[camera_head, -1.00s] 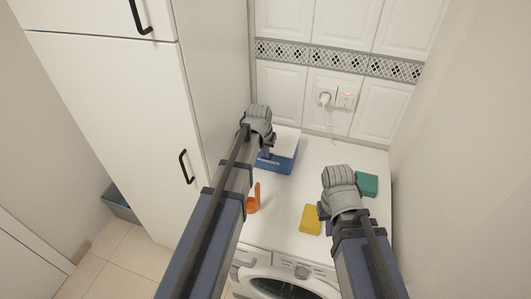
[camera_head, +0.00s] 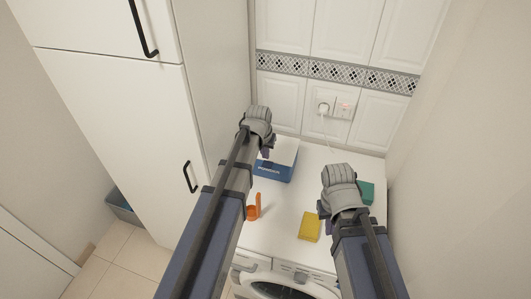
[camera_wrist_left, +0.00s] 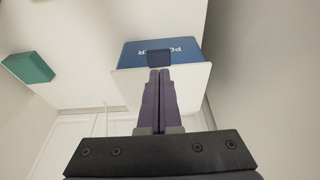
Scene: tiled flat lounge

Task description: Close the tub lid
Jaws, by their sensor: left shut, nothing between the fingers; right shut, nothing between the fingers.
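The tub is a low blue box (camera_head: 275,173) with white lettering, at the back left of the white worktop. Its white lid (camera_head: 287,151) lies over the top; whether it is fully down I cannot tell. In the left wrist view the tub's blue front (camera_wrist_left: 185,48), the lid (camera_wrist_left: 195,84) and a dark blue tab (camera_wrist_left: 158,58) at the lid's front edge show. My left gripper (camera_head: 265,152) is shut and empty, its fingertips over the lid by the tab; contact is unclear. My right gripper (camera_head: 326,228) is shut and empty, over the worktop at the right.
A yellow sponge (camera_head: 309,227) lies near the worktop's front, an orange item (camera_head: 253,208) left of it. A teal block (camera_head: 367,191) lies behind my right gripper. A tall cabinet (camera_head: 120,140) stands left, a tiled wall with a plugged socket (camera_head: 343,110) behind. The centre is clear.

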